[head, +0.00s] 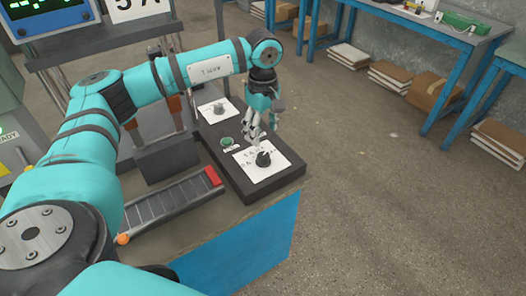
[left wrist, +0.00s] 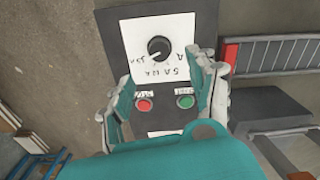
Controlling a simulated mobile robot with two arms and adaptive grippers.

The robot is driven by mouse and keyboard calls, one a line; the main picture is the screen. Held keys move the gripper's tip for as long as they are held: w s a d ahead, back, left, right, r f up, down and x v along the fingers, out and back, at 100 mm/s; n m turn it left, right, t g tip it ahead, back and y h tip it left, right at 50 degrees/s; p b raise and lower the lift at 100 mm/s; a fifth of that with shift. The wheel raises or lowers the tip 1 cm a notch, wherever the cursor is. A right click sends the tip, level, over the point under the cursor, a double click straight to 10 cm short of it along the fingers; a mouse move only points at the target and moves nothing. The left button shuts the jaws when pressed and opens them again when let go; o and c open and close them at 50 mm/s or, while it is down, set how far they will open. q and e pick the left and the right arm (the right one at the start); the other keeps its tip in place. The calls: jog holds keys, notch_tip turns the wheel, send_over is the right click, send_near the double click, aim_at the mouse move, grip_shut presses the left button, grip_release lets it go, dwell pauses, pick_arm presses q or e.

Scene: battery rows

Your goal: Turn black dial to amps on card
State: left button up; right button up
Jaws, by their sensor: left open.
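The black dial (head: 263,159) sits on a white plate (head: 284,165) at the near end of a dark panel box. In the left wrist view the dial (left wrist: 158,47) shows a white pointer line toward the lower left of that picture; the letters around it are upside down and small. A white card (head: 140,8) at the top left of the head view reads about "5A", cut by the edge. My left gripper (head: 254,136) is open and empty, above the panel just behind the dial, apart from it. Its fingers (left wrist: 165,88) also show in the left wrist view. My right gripper is out of view.
A red button (left wrist: 144,104) and a green button (left wrist: 185,101) lie between the fingers' span in the wrist view. A second, grey dial (head: 219,108) stands farther back. A ridged rack (head: 170,204) with a red end lies left of the panel. Open floor is on the right.

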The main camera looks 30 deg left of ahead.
aim_at(263, 155)
pick_arm(q)
notch_tip(263, 155, down, 9)
jog(key=shift+d+r, duration=0.1)
dwell(0.3)
jog(key=c, duration=1.1)
jog(key=shift+c, duration=0.2)
